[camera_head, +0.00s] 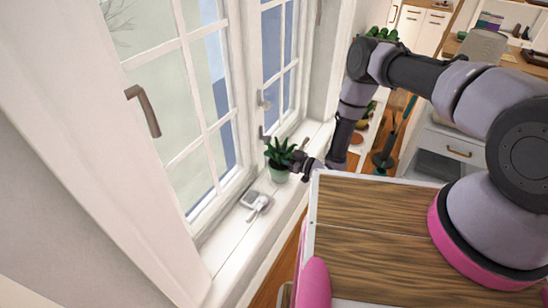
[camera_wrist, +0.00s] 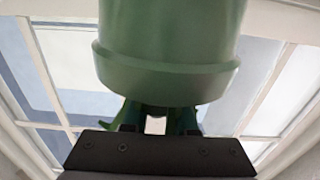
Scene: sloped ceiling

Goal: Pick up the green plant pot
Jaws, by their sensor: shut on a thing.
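The green plant pot (camera_head: 278,175), with a spiky dark green plant in it, is upright by the window, over the white sill. I cannot tell whether its base touches the sill. My gripper (camera_head: 297,160) reaches it from the right, at the height of the rim and lower leaves. In the wrist view the pot (camera_wrist: 165,40) fills the upper middle, rim downward in the picture. My gripper's fingers (camera_wrist: 157,122) are shut at the plant side of the rim, with green bits beside them. The exact contact is hidden.
A small white and grey object (camera_head: 256,201) lies on the window sill (camera_head: 232,240) in front of the pot. Window panes with a handle (camera_head: 146,110) stand close on the left. A wooden-topped surface (camera_head: 375,215) is at the right, below my arm.

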